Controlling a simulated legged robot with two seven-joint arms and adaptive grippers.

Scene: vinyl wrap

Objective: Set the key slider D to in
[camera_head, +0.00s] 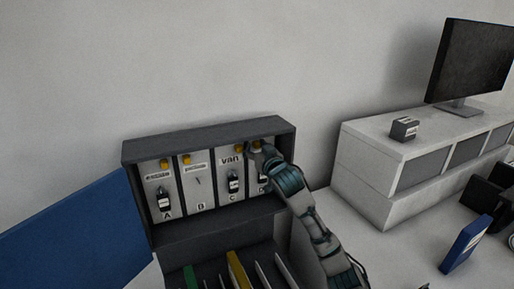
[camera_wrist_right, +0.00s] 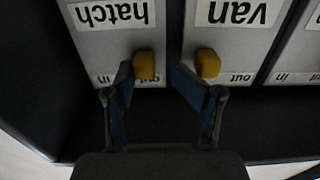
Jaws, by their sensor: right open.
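The slider box (camera_head: 205,133) is a dark case with panels A to D. Panel D is at its right end, largely hidden by my right gripper (camera_head: 262,158). In the right wrist view, upside down, the "hatch" panel (camera_wrist_right: 112,38) has a yellow slider knob (camera_wrist_right: 145,66) on its "out" side. My right gripper (camera_wrist_right: 153,75) is open, its fingers on either side of this knob; contact cannot be told. The "van" panel's yellow knob (camera_wrist_right: 208,63) is just outside the right-hand finger. My left gripper is out of view.
Colored upright sheets (camera_head: 238,268) stand in the rack below the panels. A blue board (camera_head: 75,240) is at the left. A white cabinet (camera_head: 360,165) with a monitor (camera_head: 475,62) stands at the right. The wall above the box is clear.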

